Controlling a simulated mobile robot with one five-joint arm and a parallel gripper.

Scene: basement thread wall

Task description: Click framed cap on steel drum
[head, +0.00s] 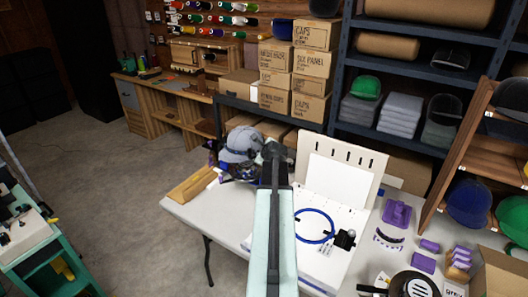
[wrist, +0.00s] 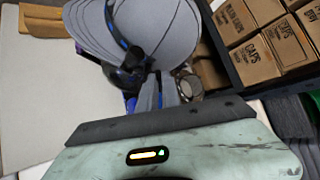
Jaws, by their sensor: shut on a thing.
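The framed cap (head: 240,143) is grey, with a blue frame band (wrist: 113,22) at its edge. In the wrist view the cap (wrist: 85,28) fills the upper left, tilted. My gripper (head: 272,150) is at the table's far left part, on the cap's right side. In the wrist view my gripper (wrist: 172,92) is shut on the framed cap, though the cap and a dark clamp-like part (wrist: 130,72) partly hide the grip. A round metallic piece (wrist: 188,85) shows just right of the cap, perhaps part of the steel drum. Whether cap and drum touch cannot be told.
The white table (head: 205,222) carries a wooden block (head: 190,185) at left and a white upright board (head: 340,168) right of my arm. A blue ring (head: 314,225) and purple parts (head: 397,213) lie further right. Cardboard boxes (head: 312,62) stand behind.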

